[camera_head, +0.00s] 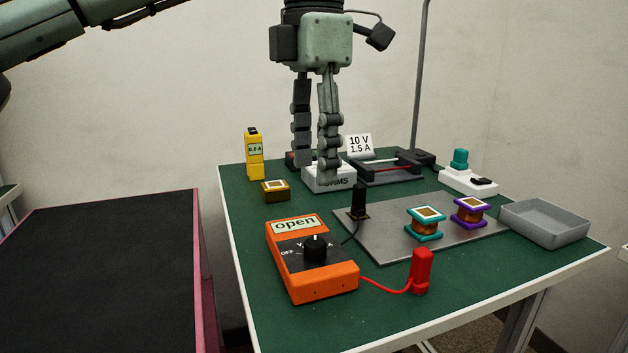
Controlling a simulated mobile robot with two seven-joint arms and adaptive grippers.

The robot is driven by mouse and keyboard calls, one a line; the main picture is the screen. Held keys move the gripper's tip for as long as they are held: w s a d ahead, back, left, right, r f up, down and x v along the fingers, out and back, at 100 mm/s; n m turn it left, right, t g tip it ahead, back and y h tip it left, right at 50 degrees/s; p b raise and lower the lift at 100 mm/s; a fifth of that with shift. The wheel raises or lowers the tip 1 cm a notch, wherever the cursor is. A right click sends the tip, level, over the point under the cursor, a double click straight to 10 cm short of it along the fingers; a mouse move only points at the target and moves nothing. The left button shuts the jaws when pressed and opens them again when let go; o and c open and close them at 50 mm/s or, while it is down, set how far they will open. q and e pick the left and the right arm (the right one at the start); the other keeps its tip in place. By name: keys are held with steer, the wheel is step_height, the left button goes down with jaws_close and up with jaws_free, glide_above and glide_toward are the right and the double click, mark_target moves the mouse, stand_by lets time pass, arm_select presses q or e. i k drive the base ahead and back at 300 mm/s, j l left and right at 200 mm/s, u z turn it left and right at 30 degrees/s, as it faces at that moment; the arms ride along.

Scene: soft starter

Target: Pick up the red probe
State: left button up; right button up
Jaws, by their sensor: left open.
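The red probe (421,271) stands upright on the green table near its front right part. A red lead runs from it to the orange meter (312,270), which has a black dial and a label reading "open". My left gripper (316,172) points down over the back of the table, above or in front of a white box (330,179) whose lettering it partly covers. It is open and well behind the red probe. I cannot tell whether its fingertips touch the box. My right gripper is not in view.
A black probe (358,202) stands at the grey plate's (385,251) left side. Teal (426,223) and purple (469,211) coils sit on the plate. A grey tray (545,223) is at right. A yellow block (254,155) and a stand pole (419,90) are at the back.

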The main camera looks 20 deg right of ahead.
mark_target(421, 262)
steer(key=k, duration=1.5)
